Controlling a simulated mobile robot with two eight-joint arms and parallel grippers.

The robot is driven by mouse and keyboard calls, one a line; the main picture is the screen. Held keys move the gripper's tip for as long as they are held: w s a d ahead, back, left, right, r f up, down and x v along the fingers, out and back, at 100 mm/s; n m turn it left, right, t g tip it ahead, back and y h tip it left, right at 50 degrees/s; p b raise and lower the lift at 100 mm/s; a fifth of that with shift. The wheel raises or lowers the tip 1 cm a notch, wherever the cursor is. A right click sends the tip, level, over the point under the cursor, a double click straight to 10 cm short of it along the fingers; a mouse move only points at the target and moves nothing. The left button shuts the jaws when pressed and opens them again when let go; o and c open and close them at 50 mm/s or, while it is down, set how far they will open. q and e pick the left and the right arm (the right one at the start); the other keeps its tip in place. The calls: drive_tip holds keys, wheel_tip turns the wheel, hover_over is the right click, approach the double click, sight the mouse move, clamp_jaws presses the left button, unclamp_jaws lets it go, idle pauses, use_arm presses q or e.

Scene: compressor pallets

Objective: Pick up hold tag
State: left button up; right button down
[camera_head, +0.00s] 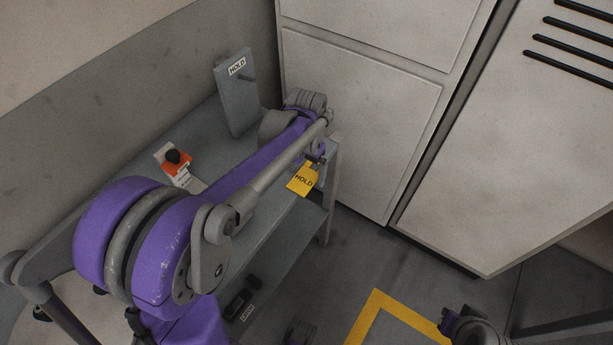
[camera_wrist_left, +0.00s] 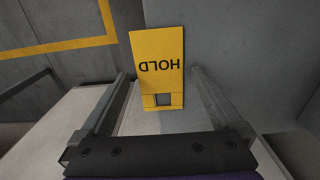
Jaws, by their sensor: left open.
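The hold tag (camera_head: 302,181) is a yellow card with black HOLD lettering and a square hole at one end. It lies at the right end of the grey cart top, by the edge. In the left wrist view the tag (camera_wrist_left: 158,50) shows upside down, with its holed end between the fingers. My left gripper (camera_head: 316,158) is open and over the holed end, one finger on each side; I cannot tell whether they touch it. Part of my right arm (camera_head: 468,326) shows at the bottom right; its jaws are not clear.
The cart top (camera_head: 225,150) carries an upright grey board (camera_head: 237,95) with a HOLD label and a peg. A lower shelf (camera_head: 285,240) holds dark items. Pale cabinets (camera_head: 355,120) stand close behind.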

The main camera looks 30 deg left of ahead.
use_arm(q)
drive_tip(key=c, duration=1.3)
